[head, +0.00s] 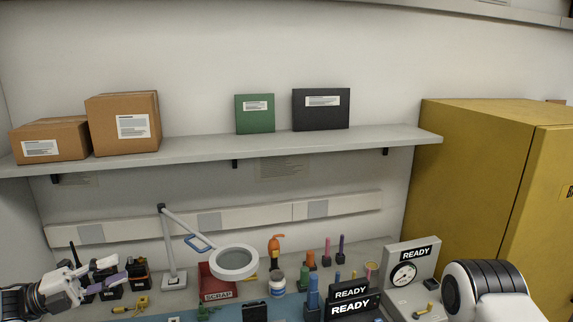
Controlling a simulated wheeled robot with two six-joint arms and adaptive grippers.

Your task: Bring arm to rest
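My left gripper (113,272) comes in low at the left edge. Its fingers stand apart with nothing seen between them, over or in front of dark handheld radios (136,272) at the back of the bench. Part of these radios is hidden behind the gripper. A white and black link of my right arm (490,288) fills the lower right corner. My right gripper is out of the picture.
A magnifier lamp (235,262), a red SCRAP bin (217,284), a white jar (277,284) and READY signs (352,306) crowd the bench. A gauge box (408,268) stands near my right arm. A shelf (215,146) with boxes runs above; a yellow cabinet (470,190) stands right.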

